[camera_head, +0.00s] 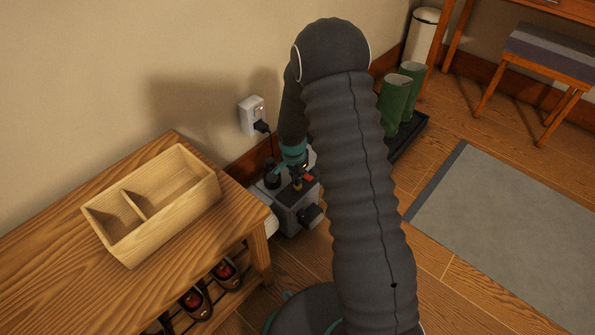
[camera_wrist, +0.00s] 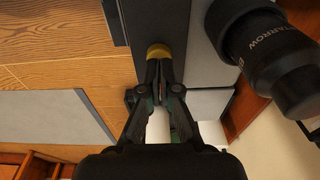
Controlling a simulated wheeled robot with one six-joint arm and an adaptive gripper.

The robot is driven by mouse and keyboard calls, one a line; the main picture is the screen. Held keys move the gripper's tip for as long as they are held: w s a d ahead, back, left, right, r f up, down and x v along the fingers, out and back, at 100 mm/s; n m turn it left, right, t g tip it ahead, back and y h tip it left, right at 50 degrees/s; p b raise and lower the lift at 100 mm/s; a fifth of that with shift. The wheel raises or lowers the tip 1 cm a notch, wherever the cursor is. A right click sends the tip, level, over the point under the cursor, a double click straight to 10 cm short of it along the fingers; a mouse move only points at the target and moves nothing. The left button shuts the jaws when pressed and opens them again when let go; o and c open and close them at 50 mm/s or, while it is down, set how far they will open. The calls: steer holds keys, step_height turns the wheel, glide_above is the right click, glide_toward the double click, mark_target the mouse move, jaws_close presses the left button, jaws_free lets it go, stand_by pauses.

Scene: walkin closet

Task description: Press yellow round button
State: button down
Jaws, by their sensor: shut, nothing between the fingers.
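The yellow round button (camera_wrist: 158,50) shows in the wrist view just beyond my fingertips, on a dark strip of a grey box. My gripper (camera_wrist: 160,66) is shut and empty, with its tips at the button's near edge; I cannot tell whether they touch it. In the head view the grey box (camera_head: 292,213) stands on the floor beside the wooden bench, and my gripper (camera_head: 297,178) points down at its top. A small yellow spot there, the button (camera_head: 297,186), is partly hidden by the gripper. A small red part (camera_head: 309,178) shows beside it.
A black knob-like part (camera_wrist: 268,50) with lettering rises from the box close to my gripper. A wooden bench (camera_head: 60,262) with a divided wooden tray (camera_head: 172,224) stands left. A wall outlet (camera_head: 253,115) with a plugged cord is behind. Green boots (camera_head: 394,103) stand behind my arm.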

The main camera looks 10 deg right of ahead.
mark_target(295, 190)
steer(key=shift+f, duration=0.5)
step_height(295, 190, down, 2)
steer(key=shift+d+f+b, duration=0.1)
steer(key=shift+b, duration=1.15)
step_height(295, 190, up, 15)
steer(key=a+p, duration=0.1)
steer(key=p, duration=0.2)
steer(key=shift+s, duration=0.4)
